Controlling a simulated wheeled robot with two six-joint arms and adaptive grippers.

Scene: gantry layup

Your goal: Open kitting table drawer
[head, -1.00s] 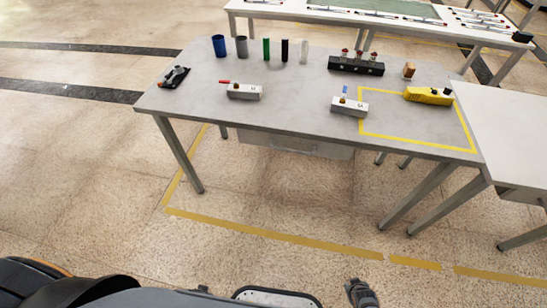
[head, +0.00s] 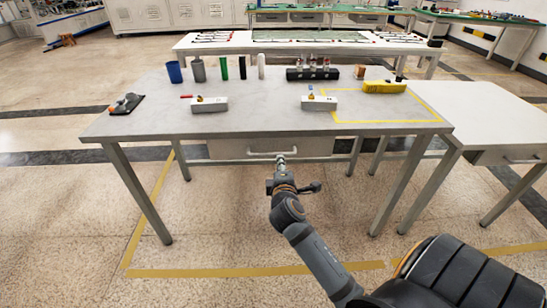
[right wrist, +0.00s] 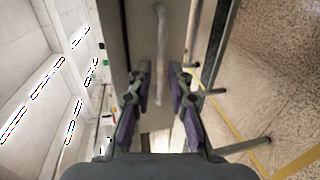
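The kitting table (head: 160,122) stands ahead of me with a grey drawer (head: 226,148) under its front edge. The drawer looks shut, its front close under the tabletop. A pale bar handle (head: 262,153) runs across the middle of the drawer front. My right gripper (head: 281,163) is at the handle, just right of its middle. In the right wrist view the fingers of my right gripper (right wrist: 161,82) are apart, with the handle (right wrist: 161,38) running in between them. Contact with the handle cannot be made out. My left gripper is not in view.
Cups and cylinders (head: 225,67), a black rack (head: 312,74), white blocks (head: 209,105) and a yellow tool (head: 384,87) stand on the tabletop. A side table (head: 490,110) adjoins at the right. The floor in front is clear around the table legs.

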